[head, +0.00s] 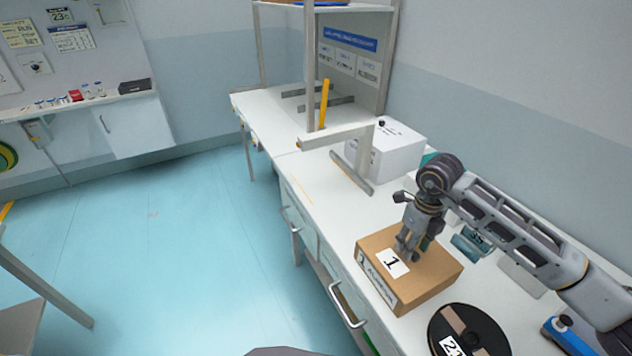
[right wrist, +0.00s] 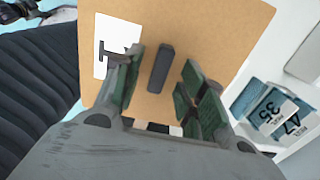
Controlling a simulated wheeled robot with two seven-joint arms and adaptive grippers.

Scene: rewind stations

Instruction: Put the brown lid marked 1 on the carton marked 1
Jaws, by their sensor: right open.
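The brown lid marked 1 (head: 424,262) lies flat on top of the brown carton (head: 408,297), whose front label also shows a 1. Lid and carton look aligned, with no clear gap between them. In the right wrist view the lid (right wrist: 210,35) fills the middle, with its white label at left and a dark bar handle (right wrist: 160,68) standing on it. My right gripper (head: 408,252) is just above the lid. Its fingers are open on either side of the handle, apart from it. The fingers hide part of the label. My left gripper is not in view.
A black reel (head: 491,334) lies in front of the carton. Blue labelled packs (right wrist: 268,108) stand beside it, one marked 35. The bench's left edge is close to the carton.

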